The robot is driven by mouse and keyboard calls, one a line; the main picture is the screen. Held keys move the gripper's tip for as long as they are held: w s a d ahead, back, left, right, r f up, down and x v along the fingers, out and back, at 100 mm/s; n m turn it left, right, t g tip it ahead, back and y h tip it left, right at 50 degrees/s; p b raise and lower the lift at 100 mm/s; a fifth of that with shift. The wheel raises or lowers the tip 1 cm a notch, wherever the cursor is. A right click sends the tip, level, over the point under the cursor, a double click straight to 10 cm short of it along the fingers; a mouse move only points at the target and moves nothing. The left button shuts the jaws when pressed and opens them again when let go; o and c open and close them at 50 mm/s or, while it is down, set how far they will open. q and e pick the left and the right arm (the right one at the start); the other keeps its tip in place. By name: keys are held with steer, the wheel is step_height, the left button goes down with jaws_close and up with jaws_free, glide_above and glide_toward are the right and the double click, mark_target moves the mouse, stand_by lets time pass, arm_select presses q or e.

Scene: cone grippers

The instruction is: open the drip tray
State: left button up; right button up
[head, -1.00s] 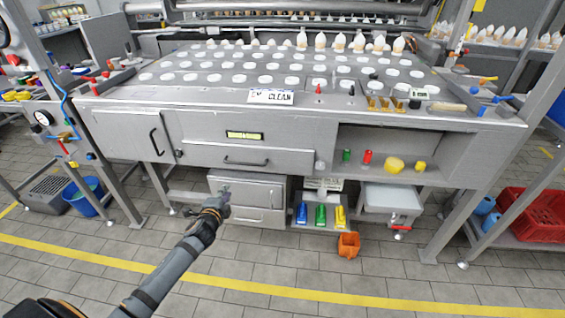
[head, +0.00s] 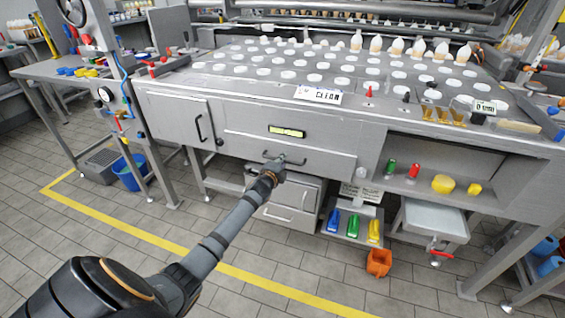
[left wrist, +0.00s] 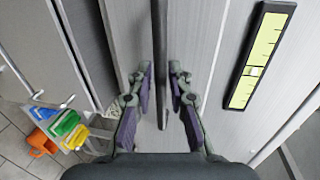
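The drip tray looks to be the wide grey drawer front (head: 325,162) in the middle of the machine, below a yellow-green strip; it looks flush with the machine front. Its dark bar handle (head: 296,161) is partly hidden by my left gripper (head: 275,163). In the left wrist view the handle (left wrist: 160,40) runs upright between the two fingers of my left gripper (left wrist: 161,72). The fingers are apart, one on each side of the bar, with gaps showing; I see no grip on it. My right gripper is not in view.
A cabinet door (head: 180,122) is left of the drawer. Below are a small grey drawer unit (head: 285,213), a shelf with blue, green and yellow scoops (head: 352,226), and an orange container (head: 379,262). A white-lidded bin (head: 433,219) is at right. The floor in front is clear.

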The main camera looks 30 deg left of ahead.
arm_select(q)
steer(key=shift+c, duration=0.2)
jaws_close()
stand_by(0.4)
